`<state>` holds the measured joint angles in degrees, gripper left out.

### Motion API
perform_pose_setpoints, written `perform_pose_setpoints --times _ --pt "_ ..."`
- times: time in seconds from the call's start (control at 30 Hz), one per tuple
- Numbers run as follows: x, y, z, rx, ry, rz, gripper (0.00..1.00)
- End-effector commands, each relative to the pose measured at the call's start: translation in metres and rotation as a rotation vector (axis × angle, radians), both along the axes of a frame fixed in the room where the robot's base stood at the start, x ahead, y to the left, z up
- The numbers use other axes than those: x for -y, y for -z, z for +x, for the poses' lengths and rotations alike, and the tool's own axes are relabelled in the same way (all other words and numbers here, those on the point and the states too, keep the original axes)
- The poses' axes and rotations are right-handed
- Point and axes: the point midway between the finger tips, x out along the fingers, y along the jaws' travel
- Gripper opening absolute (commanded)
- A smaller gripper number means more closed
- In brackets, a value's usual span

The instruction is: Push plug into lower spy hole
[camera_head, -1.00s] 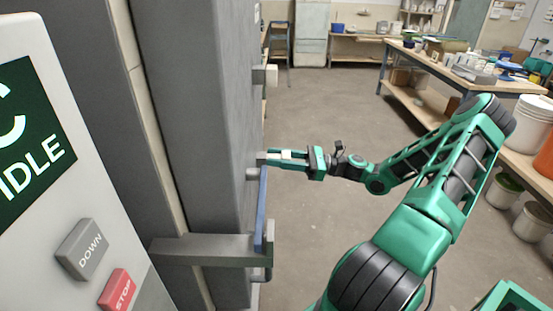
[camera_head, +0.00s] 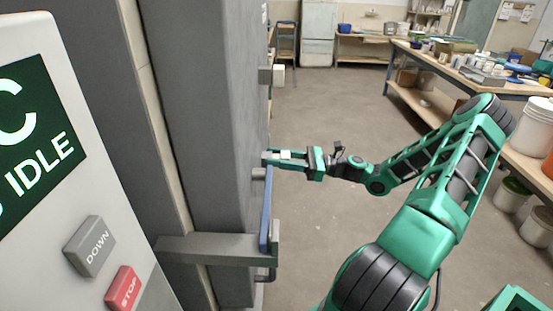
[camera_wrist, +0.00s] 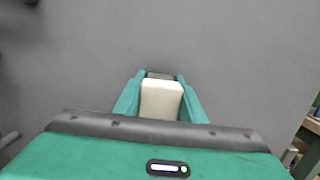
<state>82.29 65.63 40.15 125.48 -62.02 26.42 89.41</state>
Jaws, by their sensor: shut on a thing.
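My gripper (camera_head: 268,156) reaches left to the grey kiln face (camera_head: 225,130), with its fingertips at or very near it. It is shut on a pale, cream-coloured plug (camera_head: 286,154). In the wrist view the plug (camera_wrist: 162,98) sits between the two green fingers, its blocky end toward the camera. A darker grey part shows just beyond it, between the fingertips. The lower spy hole is not visible; the plug and fingers may hide it. I cannot tell how far the plug is in. Higher on the kiln, another pale plug-like piece (camera_head: 278,75) sticks out from a grey mount.
A blue upright bar (camera_head: 265,215) and a grey bracket (camera_head: 215,249) stand out from the kiln just below my gripper. A control panel (camera_head: 50,170) fills the left. A cluttered workbench (camera_head: 480,80) and buckets (camera_head: 535,127) stand right. Open floor lies between.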

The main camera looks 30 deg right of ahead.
Motion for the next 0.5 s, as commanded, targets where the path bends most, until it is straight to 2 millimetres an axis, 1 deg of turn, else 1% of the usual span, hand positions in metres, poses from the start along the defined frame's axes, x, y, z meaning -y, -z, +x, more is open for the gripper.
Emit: perform_pose_setpoints --times 0.27,0.5 --pt "-0.0001 -0.0002 0.0000 0.000 0.000 0.000 0.13" --pt "-0.0042 -0.0002 0.0026 0.000 -0.001 0.000 0.13"
